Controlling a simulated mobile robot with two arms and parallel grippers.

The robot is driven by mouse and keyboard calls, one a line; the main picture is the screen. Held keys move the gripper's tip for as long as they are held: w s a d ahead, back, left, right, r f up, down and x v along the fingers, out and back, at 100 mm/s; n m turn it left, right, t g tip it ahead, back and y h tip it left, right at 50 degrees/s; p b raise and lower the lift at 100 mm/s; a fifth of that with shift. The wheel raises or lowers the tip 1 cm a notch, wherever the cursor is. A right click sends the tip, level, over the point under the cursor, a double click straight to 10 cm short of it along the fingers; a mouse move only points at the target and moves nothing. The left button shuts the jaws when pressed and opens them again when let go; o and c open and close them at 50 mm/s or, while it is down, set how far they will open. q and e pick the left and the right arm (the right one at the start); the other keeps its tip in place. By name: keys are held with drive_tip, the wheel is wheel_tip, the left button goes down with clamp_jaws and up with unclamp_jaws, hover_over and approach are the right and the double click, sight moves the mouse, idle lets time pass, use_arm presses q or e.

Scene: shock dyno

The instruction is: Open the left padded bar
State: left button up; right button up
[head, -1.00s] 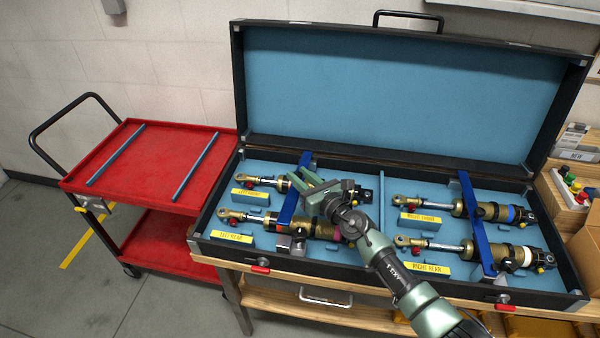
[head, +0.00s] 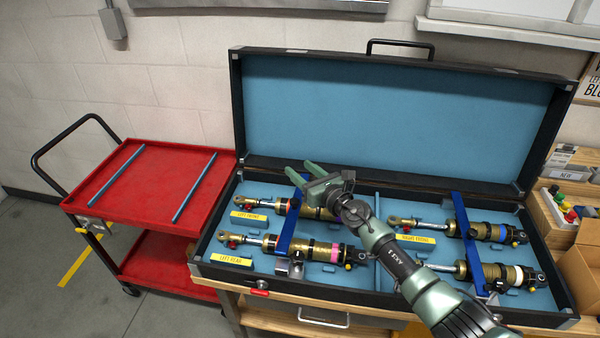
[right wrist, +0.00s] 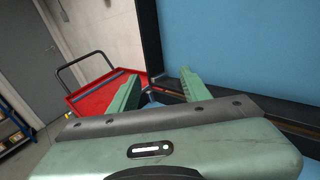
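The left padded bar (head: 288,228) is a blue strap-like bar lying across the two shocks in the left half of the open case. A silver latch piece (head: 290,268) sits at its front end. My right gripper (head: 298,168) is open and empty, above the bar's far end, with its fingers pointing toward the case's back left. The gripper partly hides the left front shock (head: 318,212). The right wrist view shows both green fingers (right wrist: 158,85) spread with nothing between them. I cannot tell whether a finger touches the bar. My left gripper is not in view.
The raised lid (head: 390,125) stands behind the gripper. A second blue bar (head: 468,240) crosses the shocks on the right. A red cart (head: 150,185) with two blue strips stands at left. Small bins and coloured knobs (head: 572,213) are at right.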

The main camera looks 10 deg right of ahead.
drive_tip(key=p+v, duration=0.2)
drive_tip(key=v, duration=0.6)
drive_tip(key=shift+p, duration=0.4)
